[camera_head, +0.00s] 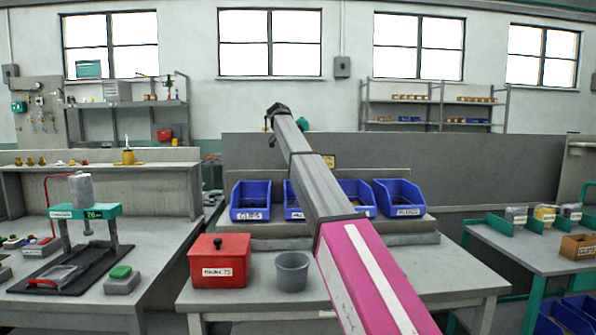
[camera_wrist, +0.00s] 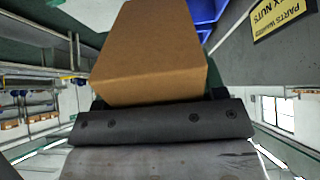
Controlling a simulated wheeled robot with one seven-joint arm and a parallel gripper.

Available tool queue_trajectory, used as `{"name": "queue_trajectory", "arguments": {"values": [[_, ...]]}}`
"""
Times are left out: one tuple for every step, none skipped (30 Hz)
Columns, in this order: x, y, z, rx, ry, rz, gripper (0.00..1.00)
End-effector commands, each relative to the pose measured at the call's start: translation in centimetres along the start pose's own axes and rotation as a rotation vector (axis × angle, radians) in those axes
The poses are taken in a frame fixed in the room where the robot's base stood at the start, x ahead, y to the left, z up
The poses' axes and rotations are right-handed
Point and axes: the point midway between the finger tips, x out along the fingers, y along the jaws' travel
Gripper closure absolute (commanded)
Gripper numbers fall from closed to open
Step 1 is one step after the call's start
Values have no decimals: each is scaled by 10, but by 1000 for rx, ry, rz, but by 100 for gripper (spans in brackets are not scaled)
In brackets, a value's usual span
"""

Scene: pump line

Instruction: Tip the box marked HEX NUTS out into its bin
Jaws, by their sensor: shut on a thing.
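A plain brown box (camera_wrist: 150,55) fills the upper middle of the wrist view, held at my gripper (camera_wrist: 160,118). No marking shows on its visible faces, and its opening is hidden. The fingertips are mostly hidden by the box. In the head view my gripper (camera_head: 277,112) is at the far end of my raised arm, above the row of blue bins; the box cannot be made out there. Several blue bins stand on the bench's raised shelf: the left one (camera_head: 250,213), one partly behind my arm (camera_head: 292,213), another (camera_head: 365,207), and the right one (camera_head: 402,211).
A red lidded box (camera_head: 219,272) and grey cup (camera_head: 292,272) stand on the bench front. A grey panel (camera_head: 470,165) rises behind the bins.

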Motion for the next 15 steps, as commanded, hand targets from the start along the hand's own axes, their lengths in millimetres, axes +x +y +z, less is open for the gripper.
{"name": "queue_trajectory", "arguments": {"values": [[-1,0,1,-1,33,-1,59],[-1,0,0,-1,50,-1,59],[-2,0,0,-2,67,-1,59],[-2,0,-1,-1,76,-1,59],[-2,0,-1,-1,82,-1,59],[-2,0,-1,-1,90,-1,59],[-2,0,-1,-1,99,-1,59],[-3,0,-1,-1,111,-1,59],[-3,0,-2,-1,135,-1,59],[-4,0,-2,-1,157,-1,59],[-4,0,-2,-2,182,-1,59],[-5,0,-3,-1,219,0,59],[-6,0,-3,-1,247,0,59],[-6,0,-4,-2,275,0,59],[-7,0,-4,-3,313,-1,59]]}}
